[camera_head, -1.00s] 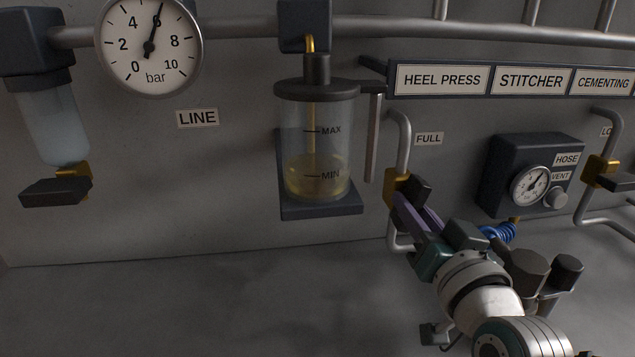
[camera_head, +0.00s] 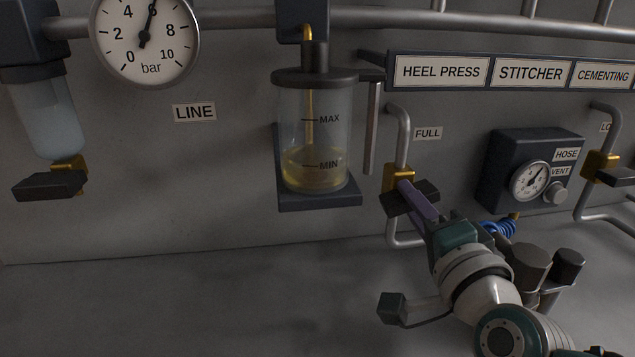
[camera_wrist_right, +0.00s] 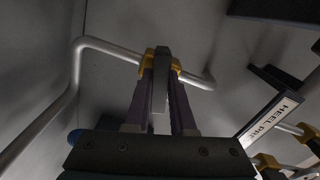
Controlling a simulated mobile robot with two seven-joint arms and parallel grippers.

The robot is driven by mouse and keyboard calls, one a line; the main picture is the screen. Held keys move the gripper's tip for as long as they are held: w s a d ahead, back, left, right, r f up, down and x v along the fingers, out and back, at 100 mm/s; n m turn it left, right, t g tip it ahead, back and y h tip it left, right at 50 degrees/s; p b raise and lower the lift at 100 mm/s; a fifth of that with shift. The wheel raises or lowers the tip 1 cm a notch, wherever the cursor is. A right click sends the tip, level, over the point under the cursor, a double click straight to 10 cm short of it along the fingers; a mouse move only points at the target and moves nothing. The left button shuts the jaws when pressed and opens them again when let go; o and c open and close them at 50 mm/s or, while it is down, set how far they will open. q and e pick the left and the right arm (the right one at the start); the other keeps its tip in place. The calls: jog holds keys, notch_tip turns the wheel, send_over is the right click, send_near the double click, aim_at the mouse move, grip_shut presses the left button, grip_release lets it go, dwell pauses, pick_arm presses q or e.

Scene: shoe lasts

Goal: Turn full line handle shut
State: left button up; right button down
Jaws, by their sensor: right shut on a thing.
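The FULL line valve has a brass body (camera_head: 399,175) on a bent grey pipe, beside the FULL label (camera_head: 428,133). Its dark handle (camera_head: 394,204) lies crosswise to the vertical pipe in the head view. My right gripper (camera_head: 418,198), with purple fingers, is shut on this handle. In the right wrist view the handle (camera_wrist_right: 160,82) stands between the two fingers (camera_wrist_right: 160,100), in front of the brass body (camera_wrist_right: 153,53). The fingers hide part of the handle in the head view. My left gripper is not in view.
An oil reservoir (camera_head: 315,125) hangs left of the valve, with a thin vertical bar (camera_head: 372,128) between them. A gauge box (camera_head: 530,168) with a blue coiled hose (camera_head: 499,228) is at the right. Another brass valve (camera_head: 600,166) is farther right. The wall below the reservoir is clear.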

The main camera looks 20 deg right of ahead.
jog(key=shift+m+b, duration=0.3)
jog(key=shift+m, duration=1.3)
jog(key=c, duration=0.8)
grip_release()
jog(key=shift+o, duration=0.2)
jog(key=v, duration=1)
jog(key=shift+w+a, duration=0.1)
